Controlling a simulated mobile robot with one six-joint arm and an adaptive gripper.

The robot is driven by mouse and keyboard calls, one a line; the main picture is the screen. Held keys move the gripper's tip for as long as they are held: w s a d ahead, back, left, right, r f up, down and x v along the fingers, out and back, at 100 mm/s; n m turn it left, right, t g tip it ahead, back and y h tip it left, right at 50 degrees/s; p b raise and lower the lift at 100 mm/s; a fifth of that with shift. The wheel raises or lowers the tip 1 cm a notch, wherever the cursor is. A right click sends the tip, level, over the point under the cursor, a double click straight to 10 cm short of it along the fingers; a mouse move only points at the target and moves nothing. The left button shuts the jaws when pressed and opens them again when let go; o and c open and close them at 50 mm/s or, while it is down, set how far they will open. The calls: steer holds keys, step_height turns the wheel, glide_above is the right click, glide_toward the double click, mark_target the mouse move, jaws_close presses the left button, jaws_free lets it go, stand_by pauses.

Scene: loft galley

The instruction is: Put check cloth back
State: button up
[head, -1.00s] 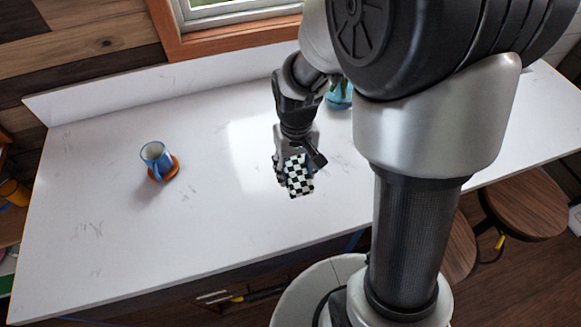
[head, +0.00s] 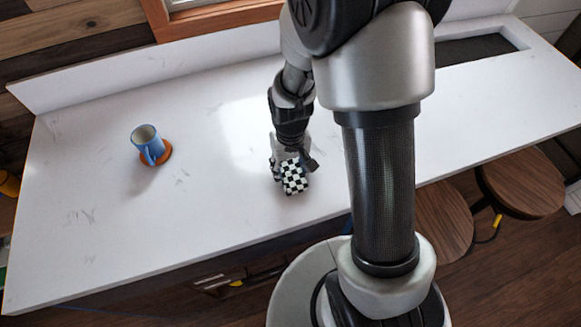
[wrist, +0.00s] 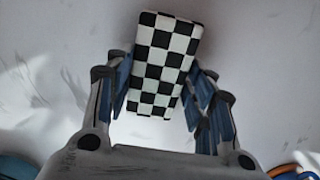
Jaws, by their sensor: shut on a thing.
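The check cloth (head: 294,178) is a small black-and-white checkered block shape. My gripper (head: 289,164) is shut on it above the white counter, near the counter's front edge. In the wrist view the cloth (wrist: 162,62) stands out between the two fingers of my gripper (wrist: 160,92), with one finger at each side. I cannot tell how far the cloth is above the counter.
The counter between mug and gripper is clear. A dark sink recess (head: 480,48) lies at the far right. Wooden stools (head: 520,183) stand in front.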

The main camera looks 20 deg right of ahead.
steer(key=o, duration=1.1)
steer(key=shift+f, duration=0.1)
step_height(320, 180, up, 12)
steer(key=p, duration=0.3)
step_height(320, 180, up, 9)
steer(key=t, duration=0.2)
glide_above(290, 171)
steer(key=s, duration=0.4)
steer(key=s+r+t, duration=0.2)
steer(key=s+r, duration=0.5)
steer(key=s, duration=0.3)
steer(key=shift+s+d+r+t, duration=0.2)
steer(key=shift+s+t, duration=0.1)
steer(key=shift+s, duration=0.1)
steer(key=shift+b, duration=0.3)
step_height(290, 171, down, 12)
steer(key=b, duration=1.1)
steer(key=shift+r+b, duration=0.15)
steer(key=shift+b, duration=0.15)
